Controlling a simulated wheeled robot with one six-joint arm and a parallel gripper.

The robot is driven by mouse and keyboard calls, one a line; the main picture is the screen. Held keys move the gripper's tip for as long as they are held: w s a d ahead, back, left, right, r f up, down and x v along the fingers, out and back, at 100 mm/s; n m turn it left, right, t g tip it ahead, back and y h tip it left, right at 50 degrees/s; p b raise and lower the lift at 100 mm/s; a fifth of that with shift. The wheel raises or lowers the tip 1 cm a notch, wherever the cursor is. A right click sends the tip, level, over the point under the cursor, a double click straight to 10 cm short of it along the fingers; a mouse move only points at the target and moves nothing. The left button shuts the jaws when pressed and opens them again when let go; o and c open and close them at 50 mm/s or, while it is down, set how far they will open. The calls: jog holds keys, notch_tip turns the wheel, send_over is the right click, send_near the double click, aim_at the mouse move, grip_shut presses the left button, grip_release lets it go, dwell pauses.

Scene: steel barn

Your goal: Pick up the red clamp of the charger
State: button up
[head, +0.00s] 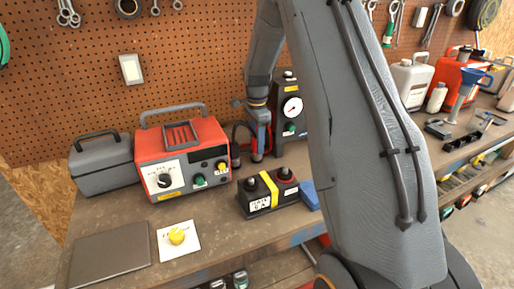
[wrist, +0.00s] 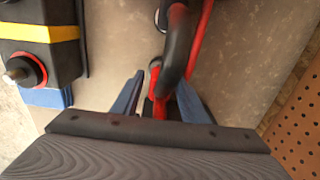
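The red charger (head: 180,145) stands on the workbench, with a handle on top and knobs on its front. In the wrist view its red clamp (wrist: 160,106) lies between the two blue fingers of my gripper (wrist: 160,88), partly covered by a thick black curved part (wrist: 177,45). The fingers are apart, with a visible gap between the left finger and the clamp. I cannot tell whether the right finger touches it. In the head view my gripper (head: 257,150) points down just right of the charger; the clamp is hard to make out there.
A black battery (head: 268,197) with a yellow band stands in front of my gripper, also in the wrist view (wrist: 50,65). A black gauge unit (head: 288,118) is close behind. A grey case (head: 102,165), a closed laptop-like slab (head: 110,255) and a white card (head: 178,240) are left.

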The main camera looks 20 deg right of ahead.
grip_shut()
jog(key=shift+r, duration=0.15)
